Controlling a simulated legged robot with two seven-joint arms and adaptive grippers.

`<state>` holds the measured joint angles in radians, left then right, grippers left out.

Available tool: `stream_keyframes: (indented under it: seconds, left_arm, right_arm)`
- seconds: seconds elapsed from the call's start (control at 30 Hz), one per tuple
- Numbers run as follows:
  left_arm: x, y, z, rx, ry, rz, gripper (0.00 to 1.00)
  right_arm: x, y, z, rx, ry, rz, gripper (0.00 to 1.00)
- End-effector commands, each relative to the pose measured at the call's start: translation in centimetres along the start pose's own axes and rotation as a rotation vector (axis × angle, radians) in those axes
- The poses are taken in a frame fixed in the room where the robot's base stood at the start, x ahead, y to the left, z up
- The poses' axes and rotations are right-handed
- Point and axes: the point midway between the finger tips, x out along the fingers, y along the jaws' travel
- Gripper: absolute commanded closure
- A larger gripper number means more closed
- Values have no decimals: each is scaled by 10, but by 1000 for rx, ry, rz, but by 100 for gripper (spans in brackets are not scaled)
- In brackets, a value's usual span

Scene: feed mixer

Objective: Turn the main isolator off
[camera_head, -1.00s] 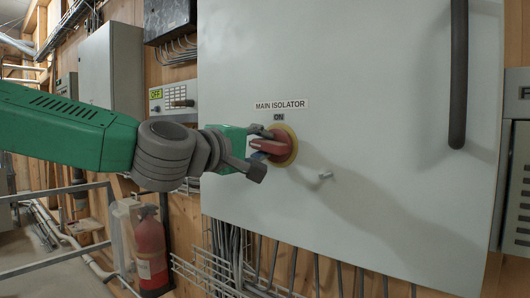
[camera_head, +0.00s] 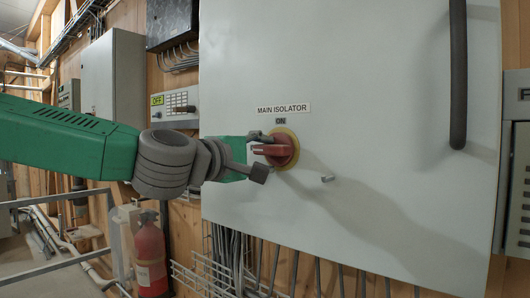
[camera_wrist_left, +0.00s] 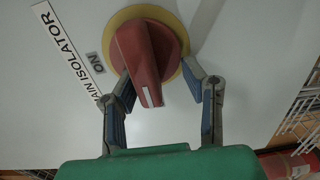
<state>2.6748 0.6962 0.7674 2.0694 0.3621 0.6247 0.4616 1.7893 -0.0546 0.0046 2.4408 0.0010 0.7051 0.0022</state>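The main isolator (camera_head: 279,149) is a red rotary handle on a yellow disc, mounted on a large pale grey cabinet door under a "MAIN ISOLATOR" label (camera_head: 283,108) and an "ON" tag. In the head view the handle's grip points left toward my left gripper (camera_head: 261,155). In the left wrist view the red handle (camera_wrist_left: 146,62) stands between the two fingers (camera_wrist_left: 162,108), with a visible gap on the right; whether the left finger touches it I cannot tell. The left gripper is open around the handle's end. My right gripper is not in view.
The cabinet door (camera_head: 390,190) has a small metal stud (camera_head: 327,178) right of the handle and a long dark bar handle (camera_head: 458,75) at upper right. A red fire extinguisher (camera_head: 151,255) and metal railing (camera_head: 60,269) are at lower left. Cables hang below the cabinet.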

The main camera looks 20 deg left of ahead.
Motion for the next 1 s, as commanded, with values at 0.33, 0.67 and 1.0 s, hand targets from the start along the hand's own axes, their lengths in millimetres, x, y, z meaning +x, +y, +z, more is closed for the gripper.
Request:
stream_keyframes:
  seconds: [0.33, 0.67, 1.0]
  left_arm:
    - [-5, 7, -1, 3, 3, 14, 62]
    - [-68, 6, -1, 1, 1, 16, 62]
    - [-115, 2, -3, -2, 2, 9, 62]
  right_arm:
    - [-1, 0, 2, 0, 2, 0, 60]
    - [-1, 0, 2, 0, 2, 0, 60]
    - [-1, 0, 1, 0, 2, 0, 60]
